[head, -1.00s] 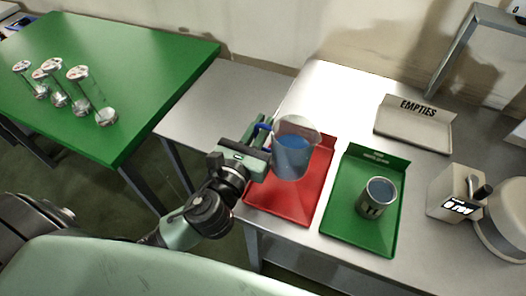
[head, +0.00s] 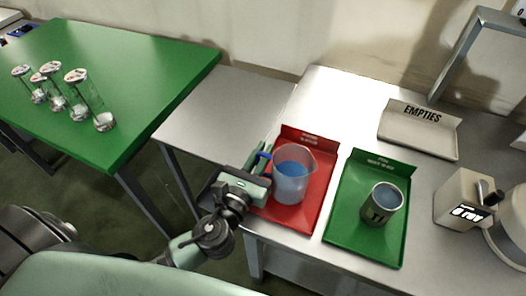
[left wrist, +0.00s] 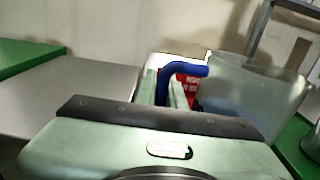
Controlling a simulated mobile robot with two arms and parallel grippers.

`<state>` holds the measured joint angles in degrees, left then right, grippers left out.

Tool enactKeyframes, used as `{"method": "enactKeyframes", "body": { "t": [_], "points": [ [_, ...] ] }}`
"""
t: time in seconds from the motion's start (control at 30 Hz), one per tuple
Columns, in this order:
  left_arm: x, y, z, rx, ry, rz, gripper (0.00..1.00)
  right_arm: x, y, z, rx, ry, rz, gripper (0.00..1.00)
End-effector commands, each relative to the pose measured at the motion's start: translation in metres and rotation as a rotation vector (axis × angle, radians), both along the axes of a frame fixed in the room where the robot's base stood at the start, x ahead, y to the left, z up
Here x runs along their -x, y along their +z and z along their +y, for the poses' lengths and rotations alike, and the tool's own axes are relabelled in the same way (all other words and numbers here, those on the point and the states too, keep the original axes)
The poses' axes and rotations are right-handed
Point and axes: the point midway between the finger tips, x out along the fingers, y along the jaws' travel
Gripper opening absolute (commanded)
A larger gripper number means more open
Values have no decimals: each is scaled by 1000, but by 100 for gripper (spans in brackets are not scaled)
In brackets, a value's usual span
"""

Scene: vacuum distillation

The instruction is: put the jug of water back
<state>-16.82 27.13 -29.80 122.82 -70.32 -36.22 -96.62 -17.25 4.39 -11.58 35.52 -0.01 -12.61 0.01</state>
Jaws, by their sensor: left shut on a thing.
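The jug of water (head: 291,176) is a clear beaker-like jug with blue liquid inside and a blue handle. In the head view it is upright over the red tray (head: 318,199); I cannot tell whether its base touches the tray. My left gripper (head: 262,166) is shut on the jug's blue handle from the left side. In the left wrist view the blue handle (left wrist: 185,69) sits between the fingers and the cloudy jug (left wrist: 250,95) stands to the right. My right gripper is not in view.
A green tray (head: 345,235) holding a metal cup (head: 382,205) is right of the red tray. A tray marked EMPTIES (head: 420,139) lies behind. A device with a small display (head: 463,203) stands at right. A green table (head: 150,60) with several glass vessels is at left.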

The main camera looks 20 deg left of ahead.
Motion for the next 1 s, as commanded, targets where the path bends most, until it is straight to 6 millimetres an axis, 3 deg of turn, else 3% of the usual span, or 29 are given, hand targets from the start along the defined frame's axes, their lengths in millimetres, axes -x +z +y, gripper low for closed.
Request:
{"method": "enactKeyframes", "body": {
  "t": [0.07,0.1,0.17,0.57,1.0],
  "points": [
    [0,-2,0,2,0,-3,0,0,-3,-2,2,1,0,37],
    [0,-2,0,0,0,0,21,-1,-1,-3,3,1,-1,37],
    [0,-2,0,0,0,0,32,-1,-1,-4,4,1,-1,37],
    [4,0,0,0,-1,2,32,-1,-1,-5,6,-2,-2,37],
    [90,-3,3,1,-2,4,32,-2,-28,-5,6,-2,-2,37]
  ]
}}
